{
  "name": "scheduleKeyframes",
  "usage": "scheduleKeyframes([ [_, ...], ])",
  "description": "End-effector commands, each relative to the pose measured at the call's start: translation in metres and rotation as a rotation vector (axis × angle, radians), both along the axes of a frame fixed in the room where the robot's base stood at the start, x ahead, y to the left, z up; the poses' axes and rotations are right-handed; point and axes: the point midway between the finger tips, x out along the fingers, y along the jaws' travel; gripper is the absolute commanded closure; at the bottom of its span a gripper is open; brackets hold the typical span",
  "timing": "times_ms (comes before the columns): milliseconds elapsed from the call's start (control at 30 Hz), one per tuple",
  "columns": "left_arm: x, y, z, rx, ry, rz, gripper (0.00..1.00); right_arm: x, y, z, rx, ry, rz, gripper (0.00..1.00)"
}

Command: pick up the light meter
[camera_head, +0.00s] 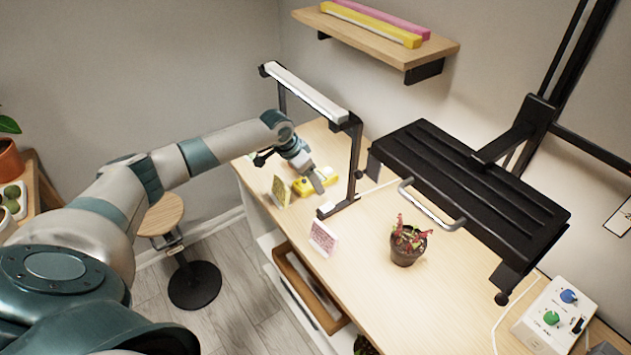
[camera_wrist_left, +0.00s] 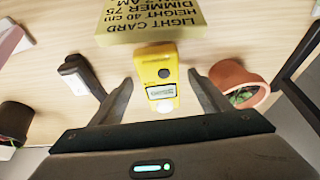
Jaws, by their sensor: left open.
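The light meter (camera_wrist_left: 157,72) is a small yellow device with a grey screen and a dark round button. In the left wrist view it lies on the wooden table between the two fingers of my left gripper (camera_wrist_left: 158,82), with a gap on each side. The gripper is open and holds nothing. In the head view the meter (camera_head: 303,187) shows as a yellow shape by my left gripper (camera_head: 318,182), partly covered by it. My right gripper is in neither view.
A yellow light card (camera_wrist_left: 150,20) stands close by the meter. A terracotta pot (camera_wrist_left: 232,78) is near the right finger. In the head view a lamp frame (camera_head: 354,160), a pink card (camera_head: 323,238) and a potted red plant (camera_head: 406,252) stand on the table (camera_head: 370,295).

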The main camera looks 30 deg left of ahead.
Motion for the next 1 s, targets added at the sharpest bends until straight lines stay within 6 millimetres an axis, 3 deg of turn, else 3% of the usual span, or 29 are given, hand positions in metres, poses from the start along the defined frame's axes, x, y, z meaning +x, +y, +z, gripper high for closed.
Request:
scheduleKeyframes([
  [67, 0.0, 0.0, 0.0, 0.0, 0.0, 0.0, 0.34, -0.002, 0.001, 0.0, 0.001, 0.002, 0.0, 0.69],
  [233, 0.0, 0.0, 0.0, 0.0, 0.0, 0.0, 0.75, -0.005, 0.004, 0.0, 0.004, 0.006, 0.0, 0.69],
  [300, 0.0, 0.0, 0.001, 0.0, -0.001, 0.0, 0.82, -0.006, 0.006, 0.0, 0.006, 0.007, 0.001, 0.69],
  [667, 0.001, 0.0, 0.007, 0.0, -0.003, -0.001, 0.82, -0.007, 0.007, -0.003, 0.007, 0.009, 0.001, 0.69],
  [1000, 0.001, 0.0, 0.054, -0.001, -0.006, -0.001, 0.82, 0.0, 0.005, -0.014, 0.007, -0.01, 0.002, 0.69],
])
